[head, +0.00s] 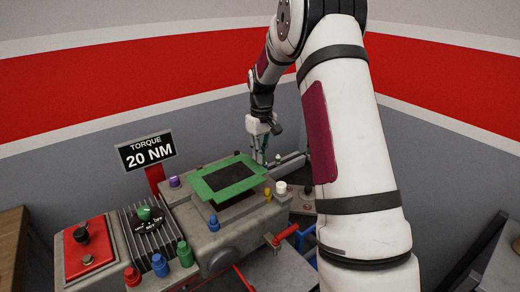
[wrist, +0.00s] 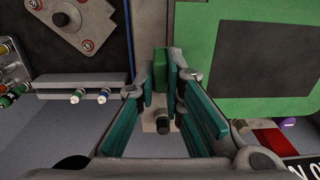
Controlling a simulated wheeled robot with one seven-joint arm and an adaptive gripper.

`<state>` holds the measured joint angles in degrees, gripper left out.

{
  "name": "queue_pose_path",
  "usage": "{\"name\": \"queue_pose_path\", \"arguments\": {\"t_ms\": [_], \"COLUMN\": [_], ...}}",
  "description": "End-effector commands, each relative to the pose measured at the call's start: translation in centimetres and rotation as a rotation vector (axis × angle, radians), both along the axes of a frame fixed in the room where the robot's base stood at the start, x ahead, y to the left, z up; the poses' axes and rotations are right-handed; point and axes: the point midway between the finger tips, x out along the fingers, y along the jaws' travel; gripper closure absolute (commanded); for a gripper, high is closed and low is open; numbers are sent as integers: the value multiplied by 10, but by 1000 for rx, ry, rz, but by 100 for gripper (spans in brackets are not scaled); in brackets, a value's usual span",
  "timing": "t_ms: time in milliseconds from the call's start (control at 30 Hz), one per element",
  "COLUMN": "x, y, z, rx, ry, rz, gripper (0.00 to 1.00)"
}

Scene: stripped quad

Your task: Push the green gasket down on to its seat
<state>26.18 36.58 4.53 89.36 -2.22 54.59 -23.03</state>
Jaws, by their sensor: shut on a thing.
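The green gasket (head: 208,193) is a flat rectangular frame above the top of the grey block (head: 188,215). A dark area shows through its opening and below its near edge, so it appears raised off the block there. In the wrist view the gasket (wrist: 240,108) fills the upper right. My gripper (head: 263,160) is at the gasket's far right side. In the wrist view my gripper (wrist: 162,75) has teal pads closed around a narrow green piece that looks like part of the gasket. The exact contact is partly hidden by the fingers.
Coloured knobs stand around the block, including a purple one (head: 175,182), a blue one (head: 214,223) and a white one (head: 281,187). A red panel (head: 88,248) and a torque sign (head: 146,150) are at left. A red-handled valve (head: 287,234) sticks out at front right.

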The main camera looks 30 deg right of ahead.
Motion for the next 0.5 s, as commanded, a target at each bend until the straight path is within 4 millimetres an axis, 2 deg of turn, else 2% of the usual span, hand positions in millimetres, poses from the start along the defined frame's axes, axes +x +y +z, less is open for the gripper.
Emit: {"name": "queue_pose_path", "arguments": {"t_ms": [200, 500], "x": [0, 0], "y": [0, 0], "z": [-20, -32], "rx": [0, 0], "ry": [1, 0], "rz": [0, 0], "gripper": [100, 100]}}
